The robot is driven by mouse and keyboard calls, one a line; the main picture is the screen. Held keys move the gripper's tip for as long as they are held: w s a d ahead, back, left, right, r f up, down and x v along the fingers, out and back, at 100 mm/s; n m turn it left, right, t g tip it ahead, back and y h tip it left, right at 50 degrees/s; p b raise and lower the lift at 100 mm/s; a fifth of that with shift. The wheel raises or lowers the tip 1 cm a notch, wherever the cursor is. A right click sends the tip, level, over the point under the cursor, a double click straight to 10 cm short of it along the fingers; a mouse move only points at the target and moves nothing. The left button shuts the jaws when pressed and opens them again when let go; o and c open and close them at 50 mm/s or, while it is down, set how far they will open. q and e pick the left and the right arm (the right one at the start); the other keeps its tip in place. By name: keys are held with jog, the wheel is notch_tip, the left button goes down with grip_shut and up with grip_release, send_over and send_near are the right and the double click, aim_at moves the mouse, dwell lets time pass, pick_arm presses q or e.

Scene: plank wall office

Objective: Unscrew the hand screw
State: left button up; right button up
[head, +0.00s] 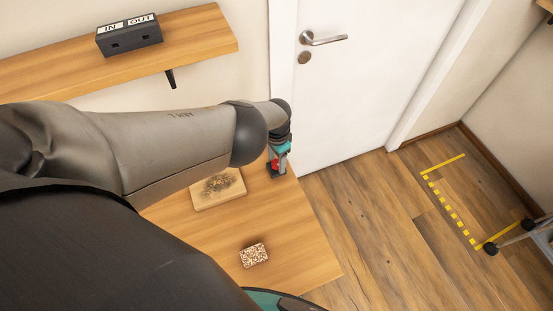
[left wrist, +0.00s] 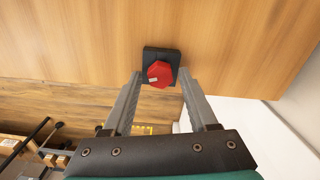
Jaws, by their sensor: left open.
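The hand screw (left wrist: 160,74) is a red, many-sided knob with a small white mark, on a black square base (left wrist: 152,54) at the wooden table. In the head view the red knob (head: 274,165) shows partly, near the table's far right edge, largely covered by my gripper. My left gripper (head: 279,166) reaches down over it. In the left wrist view its two fingers are apart, with the tips on either side of the knob. I cannot tell whether they touch it. My right gripper is not in view.
A wooden board with a dark pattern (head: 218,188) and a small speckled block (head: 254,255) lie on the table (head: 300,262). A shelf (head: 205,38) above holds a black IN/OUT box (head: 129,36). A white door (head: 360,80) stands behind. Taped floor to the right is mostly clear.

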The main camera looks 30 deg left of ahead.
pick_arm(q)
jog(key=m, duration=1.8)
jog(key=m+b, duration=0.1)
jog(key=m, duration=0.5)
grip_shut()
dwell(0.5)
